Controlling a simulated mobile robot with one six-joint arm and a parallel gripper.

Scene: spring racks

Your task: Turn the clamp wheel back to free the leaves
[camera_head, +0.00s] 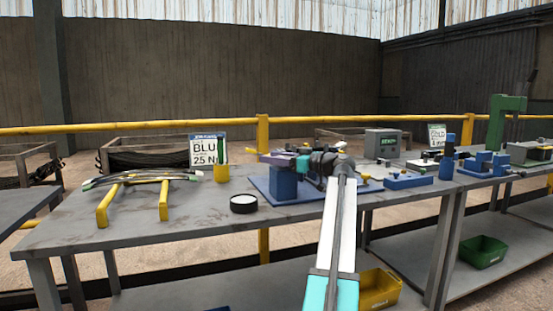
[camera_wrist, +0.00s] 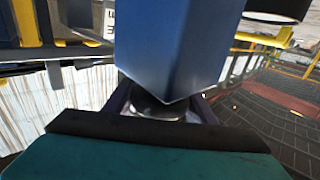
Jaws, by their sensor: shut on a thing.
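The clamp fixture (camera_head: 284,183) is a blue block on a flat blue base plate (camera_head: 262,186), standing on the grey bench. My gripper (camera_head: 324,160) is at the right side of the fixture's top, shut on the clamp wheel, which it and my arm mostly hide in the head view. In the wrist view the blue block (camera_wrist: 178,45) fills the upper middle, with a round metal piece (camera_wrist: 155,106) just below it. A dark pad and teal part of my gripper lie across the bottom. I cannot make out the leaves in the clamp.
A black-and-white round tin (camera_head: 243,204) stands left of the base plate. Farther left, curved leaves (camera_head: 150,177) rest on a yellow stand (camera_head: 104,206). A BLU sign (camera_head: 203,150) stands behind. Blue blocks (camera_head: 408,181) lie to the right.

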